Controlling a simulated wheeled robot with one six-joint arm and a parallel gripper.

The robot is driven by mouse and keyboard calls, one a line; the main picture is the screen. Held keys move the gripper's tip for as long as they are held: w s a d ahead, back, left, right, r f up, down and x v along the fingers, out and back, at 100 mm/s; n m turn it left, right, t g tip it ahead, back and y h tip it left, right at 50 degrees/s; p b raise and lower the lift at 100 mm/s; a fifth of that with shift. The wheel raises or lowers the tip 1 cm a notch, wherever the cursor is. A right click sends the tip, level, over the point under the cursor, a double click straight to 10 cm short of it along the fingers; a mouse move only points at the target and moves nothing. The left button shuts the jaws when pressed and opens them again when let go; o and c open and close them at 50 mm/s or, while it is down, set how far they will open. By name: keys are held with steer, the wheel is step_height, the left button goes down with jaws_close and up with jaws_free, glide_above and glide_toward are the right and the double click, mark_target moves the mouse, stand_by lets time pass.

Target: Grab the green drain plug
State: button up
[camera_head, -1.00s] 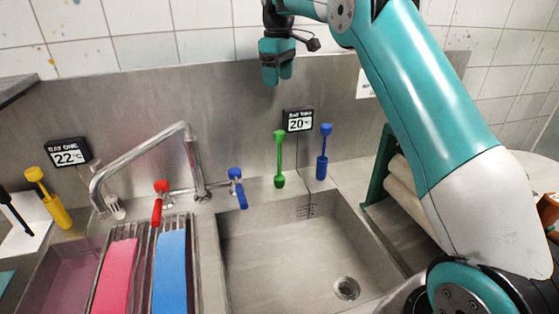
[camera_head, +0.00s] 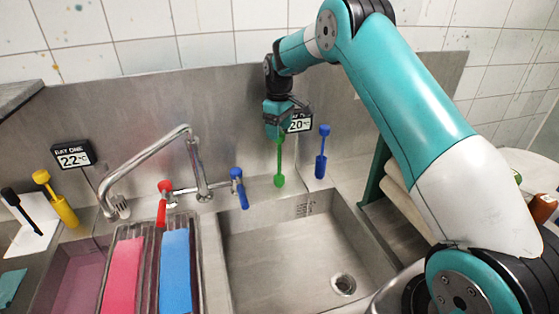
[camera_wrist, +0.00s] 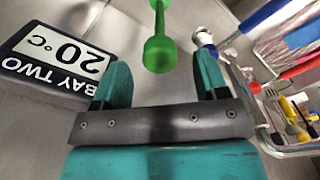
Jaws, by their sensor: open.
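The green drain plug (camera_head: 279,163) stands upright on the sink's back ledge, between the blue tap handle and the blue plug. My gripper (camera_head: 279,131) is at its upper end in the head view and hides its top. In the wrist view, the green plug (camera_wrist: 159,50) shows between and beyond the fingers of my open gripper (camera_wrist: 158,75). Nothing is held. Whether a finger touches the plug cannot be told.
A blue plug (camera_head: 321,152) stands just right of the green one. The "BAY TWO" display (camera_head: 301,122) is close behind my gripper. The tap (camera_head: 150,165) with red and blue handles is to the left. The right basin (camera_head: 290,255) is empty.

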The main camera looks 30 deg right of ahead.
steer(key=shift+f+p, duration=0.3)
steer(key=shift+f, duration=1.1)
jaws_close()
steer(key=shift+r, duration=0.1)
